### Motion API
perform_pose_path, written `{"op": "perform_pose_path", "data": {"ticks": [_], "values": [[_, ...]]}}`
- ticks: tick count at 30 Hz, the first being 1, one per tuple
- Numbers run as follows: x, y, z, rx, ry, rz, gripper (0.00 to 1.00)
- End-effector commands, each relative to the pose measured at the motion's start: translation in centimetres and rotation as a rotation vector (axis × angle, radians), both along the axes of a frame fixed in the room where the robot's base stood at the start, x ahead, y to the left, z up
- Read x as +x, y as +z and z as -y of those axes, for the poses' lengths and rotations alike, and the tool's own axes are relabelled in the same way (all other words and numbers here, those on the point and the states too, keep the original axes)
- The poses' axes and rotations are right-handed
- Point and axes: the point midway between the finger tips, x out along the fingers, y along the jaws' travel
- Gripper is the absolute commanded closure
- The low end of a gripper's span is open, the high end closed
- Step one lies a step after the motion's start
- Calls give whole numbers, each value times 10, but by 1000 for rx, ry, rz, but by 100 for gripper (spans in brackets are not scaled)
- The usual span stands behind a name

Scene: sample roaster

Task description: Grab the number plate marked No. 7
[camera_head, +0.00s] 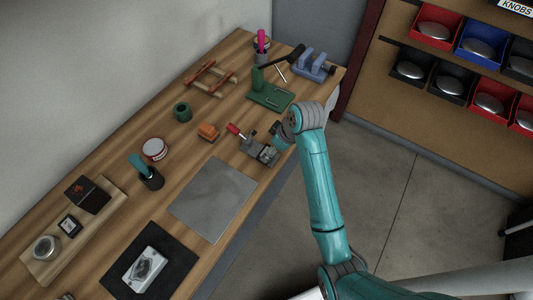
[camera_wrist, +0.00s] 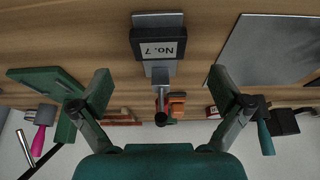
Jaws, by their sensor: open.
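The number plate (camera_wrist: 158,43) is dark with a white face. It reads "No. 7", upside down in the wrist view, and sits on a small grey metal fixture (camera_wrist: 158,20). The plate is hard to make out there. My gripper (camera_wrist: 160,76) is open and empty, its fingers wide apart on either side of the fixture in the wrist view. In the head view, my gripper (camera_head: 282,138) is just beside the fixture, partly hidden by my wrist.
A grey metal sheet (camera_head: 213,198) lies nearer along the bench. A green press (camera_head: 270,95) and a blue vise (camera_head: 314,65) stand farther back. An orange block (camera_head: 208,131), a green ring (camera_head: 182,112) and a round tin (camera_head: 154,149) are to the left.

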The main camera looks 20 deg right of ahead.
Motion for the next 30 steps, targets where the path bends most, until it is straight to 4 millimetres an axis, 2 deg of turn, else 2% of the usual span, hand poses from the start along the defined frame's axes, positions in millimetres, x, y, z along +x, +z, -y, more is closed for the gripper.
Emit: {"op": "perform_pose_path", "data": {"ticks": [12, 21, 27, 30], "values": [[14, -45, -9, 1, 0, -1, 0], [15, -49, -9, 1, -1, 1, 0], [15, -49, -9, 1, -1, 1, 50], [15, -49, -9, 0, -1, 0, 70]]}}
